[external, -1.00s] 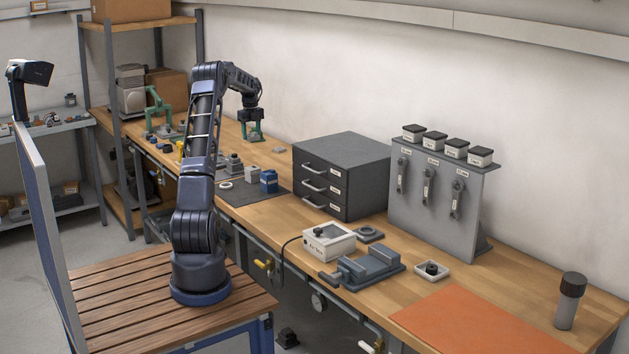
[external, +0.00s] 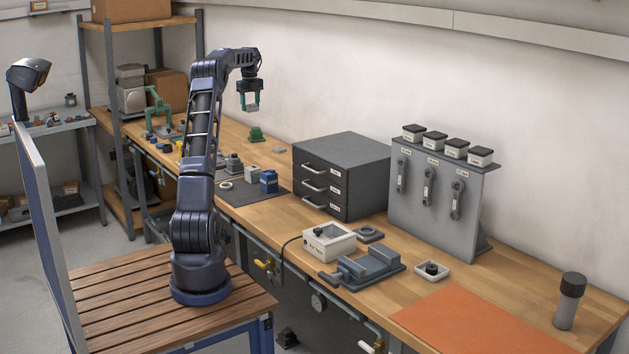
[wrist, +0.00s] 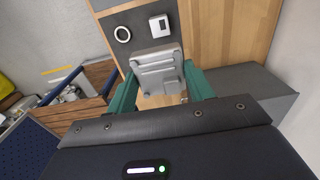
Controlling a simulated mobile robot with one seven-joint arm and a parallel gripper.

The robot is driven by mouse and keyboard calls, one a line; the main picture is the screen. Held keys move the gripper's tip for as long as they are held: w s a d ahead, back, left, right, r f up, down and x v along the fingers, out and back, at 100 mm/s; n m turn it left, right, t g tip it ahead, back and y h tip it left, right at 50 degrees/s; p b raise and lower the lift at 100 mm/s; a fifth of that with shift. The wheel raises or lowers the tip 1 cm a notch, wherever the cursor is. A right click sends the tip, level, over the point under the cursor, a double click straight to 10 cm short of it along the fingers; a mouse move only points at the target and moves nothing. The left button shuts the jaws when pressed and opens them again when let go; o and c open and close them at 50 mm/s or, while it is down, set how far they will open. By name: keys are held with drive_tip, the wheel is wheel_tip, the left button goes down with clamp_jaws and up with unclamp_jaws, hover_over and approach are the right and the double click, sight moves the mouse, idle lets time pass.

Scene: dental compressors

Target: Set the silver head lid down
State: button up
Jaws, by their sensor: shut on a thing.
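My gripper (external: 249,102) is raised above the back part of the bench. Its green fingers are shut on the silver head lid (wrist: 157,72), a ribbed metal piece. In the external view the lid is a small pale shape between the fingertips, clear of the bench top. In the wrist view the lid sits between the two fingers and covers part of the bench below. A dark mat (external: 233,201) lies on the bench nearer the camera than the gripper.
On or beside the mat are a white ring (external: 225,186), a pale block (external: 251,173), a blue container (external: 268,181) and a grey stepped part (external: 234,163). A green stand (external: 257,135) is behind them. A dark drawer cabinet (external: 325,184) stands to the right.

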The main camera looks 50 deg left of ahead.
wheel_tip(320, 180, up, 12)
drive_tip(key=w+d+m, duration=0.2)
drive_tip(key=w+d, duration=0.8)
drive_tip(key=d, duration=0.5)
drive_tip(key=w+d+m, duration=0.3)
drive_tip(key=w+d, duration=0.8)
drive_tip(key=d, duration=0.5)
drive_tip(key=w+d+m, duration=0.1)
drive_tip(key=d+m, duration=0.1)
drive_tip(key=d, duration=1.4)
drive_tip(key=d+m, duration=0.2)
drive_tip(key=d, duration=1.5)
drive_tip(key=w+d+m, duration=0.1)
drive_tip(key=d+m, duration=0.1)
drive_tip(key=d, duration=1.5)
drive_tip(key=shift+w+d+f, duration=0.1)
drive_tip(key=shift+w+f, duration=0.15)
drive_tip(key=shift+w, duration=0.1)
drive_tip(key=s+d+m, duration=0.1)
drive_tip(key=s+d, duration=0.2)
drive_tip(key=d, duration=0.6)
drive_tip(key=s+d+m, duration=0.1)
drive_tip(key=s+d, duration=0.3)
drive_tip(key=d, duration=0.4)
drive_tip(key=m, duration=0.5)
hover_over(460, 317)
wheel_tip(460, 317, down, 44)
drive_tip(key=shift+s, duration=0.15)
drive_tip(key=shift+f, duration=0.15)
drive_tip(key=o, duration=1)
